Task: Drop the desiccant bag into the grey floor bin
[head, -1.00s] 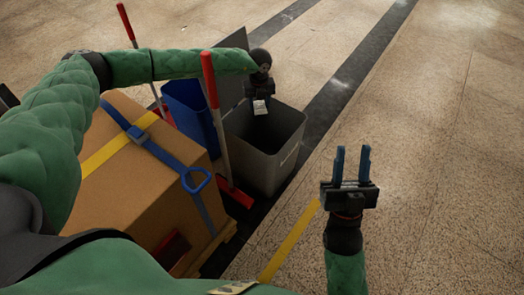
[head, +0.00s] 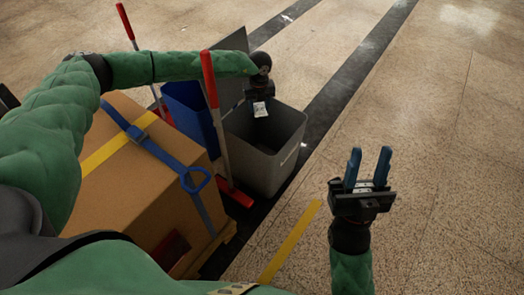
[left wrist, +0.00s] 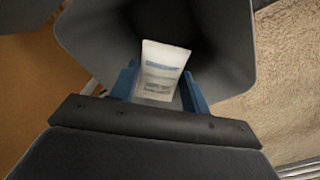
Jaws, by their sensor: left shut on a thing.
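The desiccant bag (head: 260,109) is a small white packet with printed bands. My left gripper (head: 260,100) is shut on it and holds it over the mouth of the grey floor bin (head: 275,168). In the left wrist view the bag (left wrist: 160,70) sits between the blue fingers of the left gripper (left wrist: 160,85), with the bin's dark inside (left wrist: 215,60) behind it. The bin's bottom is too dark to make out. My right gripper (head: 368,168) is raised at the right, its two blue fingers apart and nothing between them.
A blue bin (head: 187,112) stands left of the grey bin. A red-handled tool (head: 209,80) leans between them. A strapped cardboard box (head: 135,170) on a pallet is at the left. The speckled floor at the right (head: 450,150) is clear.

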